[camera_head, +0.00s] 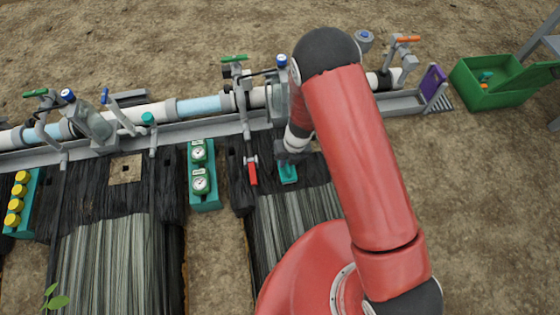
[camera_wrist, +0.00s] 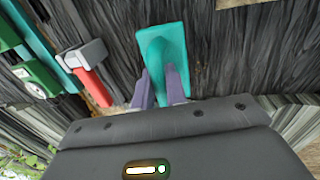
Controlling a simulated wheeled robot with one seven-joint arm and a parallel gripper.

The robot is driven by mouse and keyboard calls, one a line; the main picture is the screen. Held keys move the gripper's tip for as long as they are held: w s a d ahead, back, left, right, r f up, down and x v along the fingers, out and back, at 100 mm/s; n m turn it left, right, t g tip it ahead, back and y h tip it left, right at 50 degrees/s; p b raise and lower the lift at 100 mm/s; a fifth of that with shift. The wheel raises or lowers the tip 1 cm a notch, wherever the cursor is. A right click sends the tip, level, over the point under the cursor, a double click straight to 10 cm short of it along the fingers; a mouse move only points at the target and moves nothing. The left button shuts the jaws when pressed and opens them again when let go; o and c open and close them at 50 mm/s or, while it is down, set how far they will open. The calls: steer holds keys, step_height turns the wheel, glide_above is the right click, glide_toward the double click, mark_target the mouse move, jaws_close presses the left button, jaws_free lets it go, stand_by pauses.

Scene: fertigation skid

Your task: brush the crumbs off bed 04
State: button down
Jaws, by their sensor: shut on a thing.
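My gripper (camera_head: 286,160) reaches down over the dark bed (camera_head: 300,205) right of the middle. Its two purplish fingers (camera_wrist: 160,92) are shut on a teal block-shaped tool (camera_wrist: 160,55), which seems to be the brush. The tool also shows in the head view (camera_head: 288,174), low over the black sheeting; I cannot tell whether it touches. Its bristles are not visible. I cannot make out single crumbs or a bed number. My red arm covers the right part of this bed in the head view.
A pipe with valves (camera_head: 205,105) runs behind the beds. A green open bin (camera_head: 500,92) stands at the back right. Bare soil lies to the right.

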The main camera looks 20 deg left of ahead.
steer(key=shift+w+d+f, duration=0.1)
steer(key=shift+w+d, duration=0.35)
steer(key=shift+d, duration=0.35)
steer(key=shift+w+d+r, duration=0.1)
steer(key=shift+w+d, duration=0.4)
steer(key=shift+d, duration=0.25)
steer(key=shift+w+d+f, duration=0.1)
steer(key=shift+w+d, duration=0.35)
steer(key=shift+d, duration=0.35)
step_height(320, 180, up, 6)
steer(key=p, duration=0.6)
steer(key=shift+r+p, duration=1.35)
steer(key=shift+r, duration=0.2)
